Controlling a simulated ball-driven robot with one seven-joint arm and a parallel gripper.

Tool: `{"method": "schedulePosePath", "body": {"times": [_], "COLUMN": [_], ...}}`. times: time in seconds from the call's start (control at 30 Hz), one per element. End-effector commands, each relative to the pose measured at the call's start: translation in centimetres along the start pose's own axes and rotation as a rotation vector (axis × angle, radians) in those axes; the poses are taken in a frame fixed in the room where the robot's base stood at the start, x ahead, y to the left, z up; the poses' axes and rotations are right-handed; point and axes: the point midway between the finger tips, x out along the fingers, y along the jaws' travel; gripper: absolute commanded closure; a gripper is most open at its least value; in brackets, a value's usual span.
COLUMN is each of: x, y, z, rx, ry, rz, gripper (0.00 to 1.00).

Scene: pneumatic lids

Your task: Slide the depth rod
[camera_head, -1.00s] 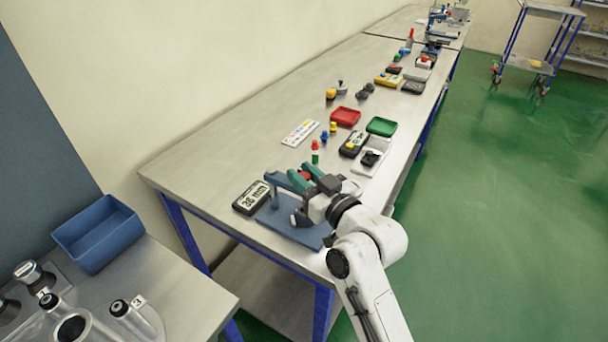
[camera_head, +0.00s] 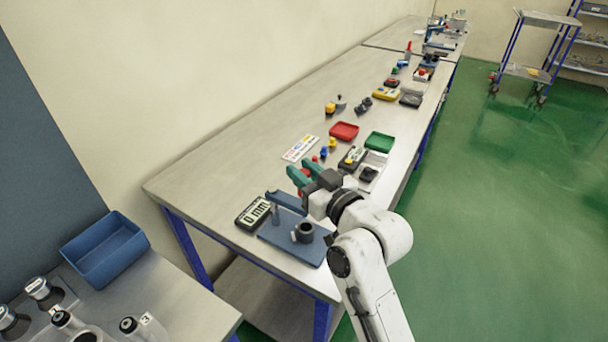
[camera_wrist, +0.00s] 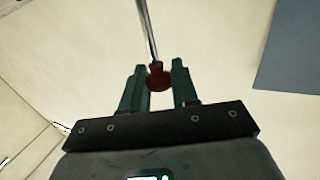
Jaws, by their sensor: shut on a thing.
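My gripper (camera_head: 302,172) is above the back of a blue fixture plate (camera_head: 275,236), with its green fingers tilted up and left. In the wrist view the fingers (camera_wrist: 158,72) are shut around a red knob (camera_wrist: 158,78). A thin metal rod (camera_wrist: 148,30) runs from the knob towards the picture's top. In the head view the knob and rod are mostly hidden by my gripper. A blue crossbar (camera_head: 286,202) on a post stands over the plate. A dark hollow cylinder (camera_head: 304,233) sits on the plate, apart from my gripper. A display (camera_head: 253,213) beside it reads 0 mm.
A blue bin (camera_head: 105,248) and several metal cylinders are at the left. Bare tabletop lies left of the display.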

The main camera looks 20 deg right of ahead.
Motion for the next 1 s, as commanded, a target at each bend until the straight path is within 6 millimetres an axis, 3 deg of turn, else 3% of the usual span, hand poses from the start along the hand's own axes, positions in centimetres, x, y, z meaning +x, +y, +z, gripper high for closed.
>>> {"method": "schedulePosePath", "body": {"times": [0.17,0.2,0.4,0.73,1.0], "x": [0.0,0.0,0.0,-0.6,-5.1], "y": [0.0,0.0,0.0,0.1,0.1], "z": [-0.8,-0.8,-0.6,-0.3,0.0], "rx": [-0.003,-0.003,-0.003,-0.002,-0.003], "ry": [0.019,0.019,0.016,0.013,0.013], "rz": [0.001,0.001,0.001,0.002,0.003], "gripper": [1.00,0.68,0.50,0.50,0.50]}}
